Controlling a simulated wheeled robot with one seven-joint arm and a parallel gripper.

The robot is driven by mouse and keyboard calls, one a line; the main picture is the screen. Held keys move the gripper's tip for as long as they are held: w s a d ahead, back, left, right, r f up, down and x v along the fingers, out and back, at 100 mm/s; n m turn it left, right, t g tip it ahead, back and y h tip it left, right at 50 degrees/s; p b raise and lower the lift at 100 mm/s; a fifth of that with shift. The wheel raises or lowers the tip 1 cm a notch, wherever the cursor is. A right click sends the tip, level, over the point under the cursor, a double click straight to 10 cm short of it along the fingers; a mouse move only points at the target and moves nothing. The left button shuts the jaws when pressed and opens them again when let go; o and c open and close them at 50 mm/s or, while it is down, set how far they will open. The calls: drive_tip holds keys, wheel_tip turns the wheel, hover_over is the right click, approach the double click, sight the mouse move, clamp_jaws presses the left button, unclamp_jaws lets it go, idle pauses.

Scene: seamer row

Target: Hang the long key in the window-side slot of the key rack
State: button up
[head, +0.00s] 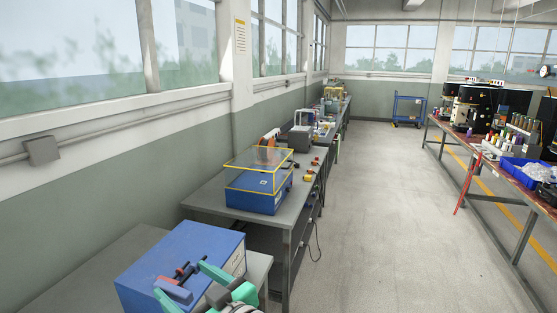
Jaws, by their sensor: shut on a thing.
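My gripper (190,286), with teal fingers, is at the bottom of the head view, in front of and over a blue box (180,251). It is shut on a small tool with a blue-grey block (174,291) and dark and red parts (184,271), which appears to be the long key. The fingers partly cover it, and its full length cannot be made out. Whether it touches the blue box cannot be told. I cannot clearly make out the key rack or its slots.
The blue box stands on a grey bench (83,276) along the window wall. Beyond it, another bench (222,205) carries a blue case with a clear yellow-edged cover (258,159). The aisle floor (385,220) is clear. A cluttered table (467,153) stands right.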

drive_tip(key=shift+s+d+f, duration=0.15)
drive_tip(key=shift+d+f, duration=0.1)
drive_tip(key=shift+f, duration=0.3)
drive_tip(key=shift+s+d+f, duration=0.15)
drive_tip(key=shift+d+f, duration=0.05)
drive_tip(key=shift+f, duration=0.35)
drive_tip(key=s+d+f+m+t+h, duration=0.1)
drive_tip(key=d+f, duration=0.5)
drive_tip(key=f, duration=1.1)
drive_tip(key=d+f+m+t+h, duration=0.3)
drive_tip(key=d+f+m+h, duration=0.2)
drive_tip(key=f, duration=1.3)
drive_tip(key=s+d+f+m+t+h, duration=0.1)
drive_tip(key=d+f+m+h, duration=0.2)
drive_tip(key=f, duration=1.4)
drive_tip(key=d+h, duration=0.3)
drive_tip(key=shift+s+d+f+m+t, duration=0.2)
drive_tip(key=shift+s+d+m+t, duration=0.15)
drive_tip(key=shift+d+m+t, duration=0.05)
drive_tip(key=shift+c, duration=0.2)
drive_tip(key=shift+a+r, duration=0.1)
drive_tip(key=shift+a, duration=0.05)
drive_tip(key=shift+r, duration=0.1)
